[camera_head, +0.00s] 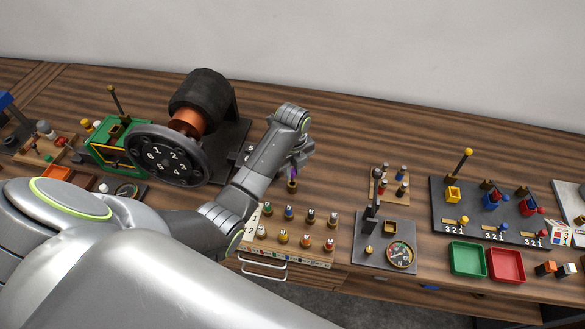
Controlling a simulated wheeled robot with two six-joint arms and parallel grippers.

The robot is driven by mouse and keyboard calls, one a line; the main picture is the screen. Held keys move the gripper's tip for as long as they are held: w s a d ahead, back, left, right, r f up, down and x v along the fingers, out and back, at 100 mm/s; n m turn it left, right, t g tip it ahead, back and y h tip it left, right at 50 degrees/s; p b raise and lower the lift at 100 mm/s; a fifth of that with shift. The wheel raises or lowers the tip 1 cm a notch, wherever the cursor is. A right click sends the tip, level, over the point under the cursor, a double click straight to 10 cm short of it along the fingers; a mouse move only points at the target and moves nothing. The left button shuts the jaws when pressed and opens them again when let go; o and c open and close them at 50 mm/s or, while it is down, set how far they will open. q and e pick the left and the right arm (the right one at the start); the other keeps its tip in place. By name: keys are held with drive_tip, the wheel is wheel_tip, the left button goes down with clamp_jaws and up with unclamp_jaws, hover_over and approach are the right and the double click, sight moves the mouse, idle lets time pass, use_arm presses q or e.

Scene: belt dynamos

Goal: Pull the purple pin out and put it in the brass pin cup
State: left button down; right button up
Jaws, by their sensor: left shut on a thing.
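My left gripper (297,166) reaches over the bench in the middle of the view, pointing down, with its fingers partly hidden by my own wrist. It is shut on the purple pin (294,174), of which only a small purple part shows. The brass pin cup (292,186) stands on the wood directly below the pin. The pin's lower end is at the cup's mouth; I cannot tell whether it is inside or just above. My right gripper is not in view.
A dynamo with a numbered black wheel (166,158) and copper coil (187,122) stands left of my wrist. A rack of coloured pegs (280,250) lies in front. A dial plate (372,253), green tray (468,246) and red tray (505,265) are at right. The wood behind is clear.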

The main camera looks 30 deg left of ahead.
sight(293, 176)
use_arm(q)
drive_tip(key=shift+p, duration=0.4)
drive_tip(key=shift+f+b, duration=1)
drive_tip(key=shift+f, duration=1.15)
drive_tip(key=shift+s, duration=0.1)
drive_tip(key=c, duration=1.6)
unclamp_jaws()
drive_tip(key=o, duration=0.4)
drive_tip(key=shift+d+f, duration=0.1)
drive_tip(key=shift+f, duration=0.1)
drive_tip(key=shift+c, duration=0.2)
drive_tip(key=shift+a+r, duration=0.1)
drive_tip(key=shift+a, duration=0.1)
